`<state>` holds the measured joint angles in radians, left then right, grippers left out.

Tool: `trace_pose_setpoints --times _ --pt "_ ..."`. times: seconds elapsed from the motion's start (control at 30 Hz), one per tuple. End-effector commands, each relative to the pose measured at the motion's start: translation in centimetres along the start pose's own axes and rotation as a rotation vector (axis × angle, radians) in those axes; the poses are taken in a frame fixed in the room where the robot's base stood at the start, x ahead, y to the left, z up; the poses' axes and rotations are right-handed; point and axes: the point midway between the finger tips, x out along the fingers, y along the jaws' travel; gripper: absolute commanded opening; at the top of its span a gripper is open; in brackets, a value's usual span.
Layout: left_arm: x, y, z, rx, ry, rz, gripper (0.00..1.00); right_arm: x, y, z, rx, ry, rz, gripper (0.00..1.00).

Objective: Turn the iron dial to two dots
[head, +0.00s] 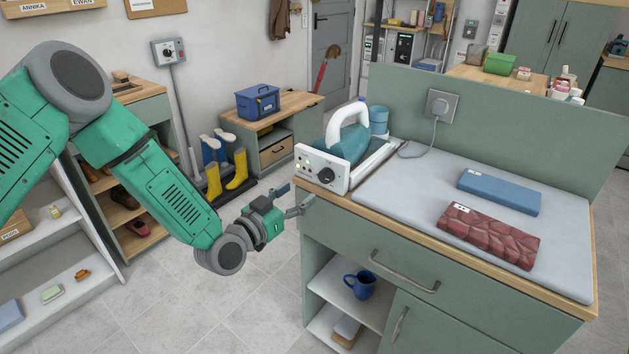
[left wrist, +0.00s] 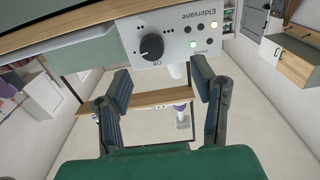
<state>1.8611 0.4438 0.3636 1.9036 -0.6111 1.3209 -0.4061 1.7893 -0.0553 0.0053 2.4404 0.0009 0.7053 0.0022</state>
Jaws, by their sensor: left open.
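The iron dial (head: 325,175) is a black round knob on the white front panel (head: 307,173) of the ironing station. A teal iron (head: 346,139) with a white handle rests on the station. My left gripper (head: 294,197) is open and empty, in front of the panel and apart from the dial. In the left wrist view its fingers (left wrist: 163,85) stand wide apart, below the dial. My right gripper is not in view.
The station stands on the left end of a green cabinet with a grey pad (head: 400,198). A blue folded cloth (head: 498,192) and a dark red one (head: 488,236) lie there. A blue mug (head: 361,285) sits on the shelf below. Floor left of the cabinet is clear.

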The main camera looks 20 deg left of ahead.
Motion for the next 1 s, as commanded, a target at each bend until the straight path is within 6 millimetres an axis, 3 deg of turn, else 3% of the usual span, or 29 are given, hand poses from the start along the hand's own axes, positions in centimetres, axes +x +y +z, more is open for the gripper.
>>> trace_pose_setpoints --times 0.2,0.33,0.5,0.8,0.87,0.93,0.97,1.0 --pt "4.7 0.6 0.0 0.006 -0.002 0.002 0.52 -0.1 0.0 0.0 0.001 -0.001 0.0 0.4" --pt "6.5 0.4 0.1 0.003 -0.002 0.002 0.52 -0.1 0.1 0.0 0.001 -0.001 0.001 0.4" --pt "7.6 0.0 0.1 -0.002 -0.002 0.001 0.52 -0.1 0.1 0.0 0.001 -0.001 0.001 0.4" --pt "7.8 0.1 0.1 -0.002 -0.003 0.001 0.52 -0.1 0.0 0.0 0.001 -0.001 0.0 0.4" --pt "7.8 0.1 0.1 -0.001 -0.003 0.002 0.34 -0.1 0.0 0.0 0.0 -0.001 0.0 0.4" --pt "7.9 0.2 0.1 -0.001 -0.003 0.001 0.1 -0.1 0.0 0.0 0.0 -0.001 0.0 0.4" --pt "7.9 0.2 0.0 0.0 -0.003 0.0 0.02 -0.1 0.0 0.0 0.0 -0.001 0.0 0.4" --pt "7.9 0.2 0.0 0.001 -0.003 -0.001 0.02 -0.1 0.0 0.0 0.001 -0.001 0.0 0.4"
